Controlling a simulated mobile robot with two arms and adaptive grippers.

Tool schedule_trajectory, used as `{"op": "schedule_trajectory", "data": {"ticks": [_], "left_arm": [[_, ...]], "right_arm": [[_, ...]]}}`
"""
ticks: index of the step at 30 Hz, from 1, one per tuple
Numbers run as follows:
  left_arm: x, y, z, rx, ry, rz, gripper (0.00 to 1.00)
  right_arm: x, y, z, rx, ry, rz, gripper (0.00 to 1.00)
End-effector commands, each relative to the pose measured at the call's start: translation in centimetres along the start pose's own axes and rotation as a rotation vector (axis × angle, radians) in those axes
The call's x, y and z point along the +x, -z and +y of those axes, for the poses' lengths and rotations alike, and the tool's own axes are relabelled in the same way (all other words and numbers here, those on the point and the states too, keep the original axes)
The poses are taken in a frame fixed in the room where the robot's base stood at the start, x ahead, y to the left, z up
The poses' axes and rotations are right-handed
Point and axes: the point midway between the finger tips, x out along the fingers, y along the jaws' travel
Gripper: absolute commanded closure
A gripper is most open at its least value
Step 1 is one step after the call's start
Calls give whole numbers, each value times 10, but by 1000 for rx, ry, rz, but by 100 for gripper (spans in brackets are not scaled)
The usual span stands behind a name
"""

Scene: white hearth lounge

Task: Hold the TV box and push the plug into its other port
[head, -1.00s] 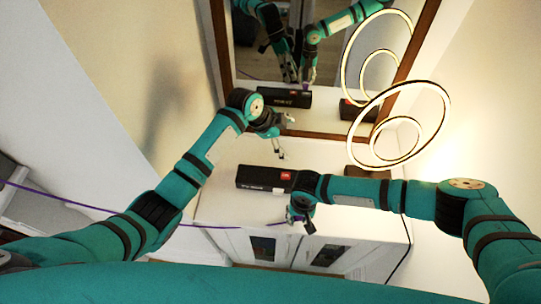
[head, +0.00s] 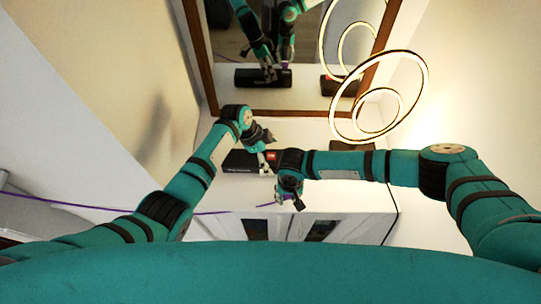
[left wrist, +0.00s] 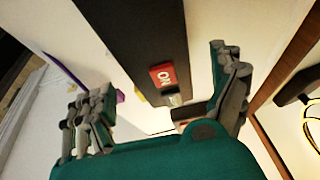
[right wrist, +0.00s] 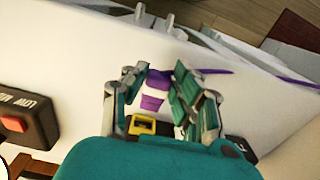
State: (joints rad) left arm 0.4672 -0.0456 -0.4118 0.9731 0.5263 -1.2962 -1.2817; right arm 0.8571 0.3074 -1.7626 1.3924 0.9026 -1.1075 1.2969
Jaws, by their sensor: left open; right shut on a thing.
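The TV box (head: 241,160) is a long black box on the white cabinet top. My right gripper (head: 288,200) is shut on the purple plug (right wrist: 154,92) near the cabinet's front edge. A yellow-framed port (right wrist: 143,125) shows just below the plug in the right wrist view, apart from it. My right arm partly hides the box in the head view.
A purple cable (head: 120,208) runs from the left to my right gripper. A wood-framed mirror (head: 205,85) stands behind the cabinet (head: 340,200), with a ring lamp (head: 424,75) at right. Another black box with a red button (right wrist: 15,123) shows in the right wrist view.

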Motion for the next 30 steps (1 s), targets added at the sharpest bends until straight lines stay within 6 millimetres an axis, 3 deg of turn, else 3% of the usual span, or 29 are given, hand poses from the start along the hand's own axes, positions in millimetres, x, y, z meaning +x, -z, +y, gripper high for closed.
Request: {"op": "schedule_trajectory", "data": {"ticks": [6, 15, 30], "left_arm": [[13, 0, -1, 1, 2, 0, 6], [15, 0, -1, 1, 2, 0, 6], [15, 0, -1, 1, 3, -1, 70]], "right_arm": [[0, 0, 0, 0, 0, 0, 100], [0, 0, 0, 0, 0, 0, 100], [0, 0, 0, 0, 0, 0, 100]]}}
